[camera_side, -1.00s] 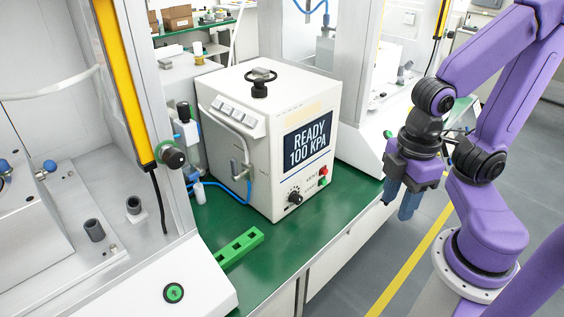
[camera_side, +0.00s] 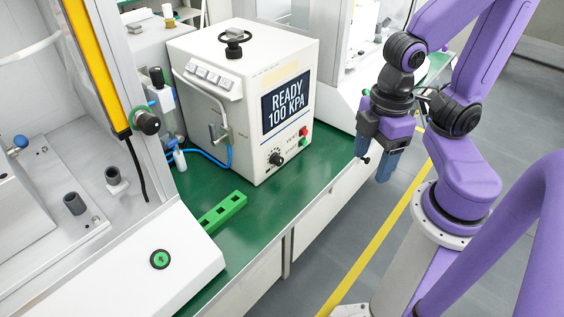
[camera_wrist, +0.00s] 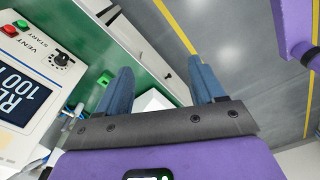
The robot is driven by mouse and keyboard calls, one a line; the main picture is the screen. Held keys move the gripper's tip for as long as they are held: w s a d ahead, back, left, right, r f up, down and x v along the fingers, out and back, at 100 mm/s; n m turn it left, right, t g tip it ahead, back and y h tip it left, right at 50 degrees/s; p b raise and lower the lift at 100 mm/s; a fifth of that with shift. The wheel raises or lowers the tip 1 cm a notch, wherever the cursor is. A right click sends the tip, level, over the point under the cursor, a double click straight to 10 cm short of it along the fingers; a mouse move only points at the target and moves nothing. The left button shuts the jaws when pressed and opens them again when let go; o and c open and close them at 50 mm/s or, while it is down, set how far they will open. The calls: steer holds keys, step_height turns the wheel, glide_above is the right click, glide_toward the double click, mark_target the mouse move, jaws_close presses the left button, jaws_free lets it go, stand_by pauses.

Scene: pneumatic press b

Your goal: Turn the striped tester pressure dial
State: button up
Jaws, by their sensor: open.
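The white tester (camera_side: 243,110) stands on the green bench, its screen reading "READY 100 KPA". The dial also shows at the upper left of the wrist view (camera_wrist: 62,59). My gripper (camera_side: 374,165) is open and empty, to the right of the tester, apart from it and beyond the bench edge.
A green slotted block (camera_side: 222,212) lies on the bench in front of the tester. A black valve handwheel (camera_side: 234,40) tops the tester. A grey machine with a yellow post (camera_side: 95,70) stands at left. The space between gripper and tester front looks clear.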

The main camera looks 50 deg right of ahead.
steer(key=w+a+f+m+t+y, duration=0.1)
steer(key=w+a+f+m+y, duration=0.1)
steer(key=w+a+f+m, duration=0.5)
steer(key=m+t+h, duration=0.2)
steer(key=t, duration=1)
glide_toward(282, 161)
steer(key=shift+x, duration=4.85)
steer(key=shift+a+r, duration=0.1)
steer(key=c, duration=1)
